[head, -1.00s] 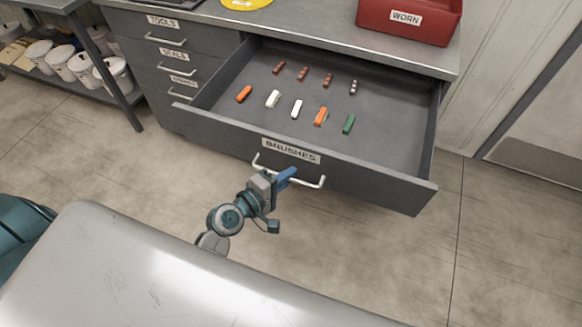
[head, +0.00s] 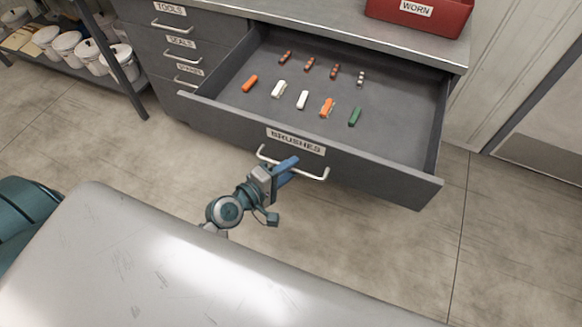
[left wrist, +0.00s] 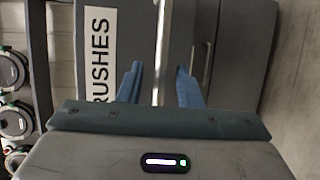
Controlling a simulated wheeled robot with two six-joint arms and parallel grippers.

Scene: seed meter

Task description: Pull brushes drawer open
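The grey brushes drawer (head: 350,176), labelled BRUSHES, stands pulled far out of the cabinet. Its white bar handle (head: 312,176) is on the front, below the label. My left gripper (head: 287,167) is at this handle. In the left wrist view the two blue fingers are apart, with the handle bar (left wrist: 163,50) between them and a gap on each side. The label (left wrist: 100,50) shows left of the fingers. My right gripper is not in view.
Several small brushes, such as an orange one (head: 250,83) and a green one (head: 355,117), lie in the drawer. Shut drawers (head: 180,62) are at its left. A red WORN bin (head: 440,22) sits on the cabinet top. The floor at the right is clear.

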